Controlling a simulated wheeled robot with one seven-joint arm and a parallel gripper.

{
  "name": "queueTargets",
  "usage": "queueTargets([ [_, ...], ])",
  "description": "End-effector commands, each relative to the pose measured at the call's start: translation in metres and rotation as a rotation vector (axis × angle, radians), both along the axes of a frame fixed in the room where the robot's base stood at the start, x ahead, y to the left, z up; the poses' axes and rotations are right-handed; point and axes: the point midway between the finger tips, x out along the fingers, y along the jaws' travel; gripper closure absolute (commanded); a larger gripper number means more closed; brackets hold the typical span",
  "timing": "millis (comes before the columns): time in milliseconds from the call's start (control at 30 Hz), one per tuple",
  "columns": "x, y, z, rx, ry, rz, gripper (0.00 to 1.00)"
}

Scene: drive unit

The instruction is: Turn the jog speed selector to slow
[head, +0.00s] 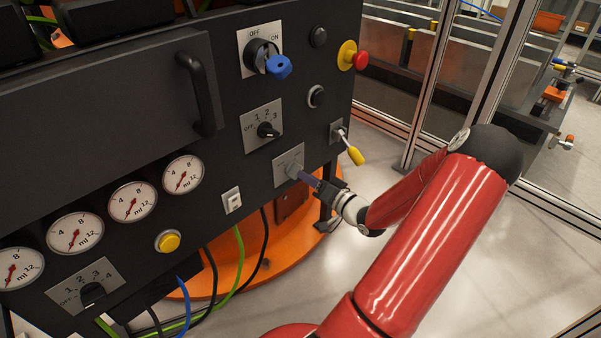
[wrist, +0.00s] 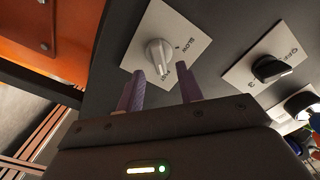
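The jog speed selector is a light grey knob (wrist: 160,53) on a pale plate marked SLOW and FAST in the wrist view. The knob's narrow grip runs down toward the FAST side of the picture; its exact pointing is hard to read. In the head view its plate (head: 287,159) sits low at the panel's right, with the knob partly hidden by my fingers. My gripper (wrist: 159,70) is open, with one purple finger on each side of the knob's lower end in the picture. I see gaps between knob and fingers. It also shows in the head view (head: 307,178).
A black 1-2-3 selector (head: 267,130) is above. A yellow-tipped lever (head: 355,155) sticks out close on the right. A blue key switch (head: 277,66) and red emergency button (head: 360,61) are higher. A white rocker switch (head: 232,201) is left; cables hang below.

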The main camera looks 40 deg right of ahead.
Motion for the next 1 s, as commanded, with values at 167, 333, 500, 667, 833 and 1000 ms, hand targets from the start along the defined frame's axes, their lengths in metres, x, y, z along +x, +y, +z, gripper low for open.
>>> queueTargets([
  [167,0.026,0.002,0.000,0.000,0.001,0.002,0.64],
  [333,0.036,0.003,0.000,0.000,0.002,0.001,0.64],
  [500,0.037,0.003,-0.001,0.000,0.003,0.000,0.64],
  [667,0.037,0.003,0.000,0.000,0.003,0.000,0.74],
  [833,0.037,0.003,-0.001,0.000,0.004,-0.001,0.96],
  [1000,0.037,0.003,-0.001,-0.001,0.003,-0.001,1.00],
])
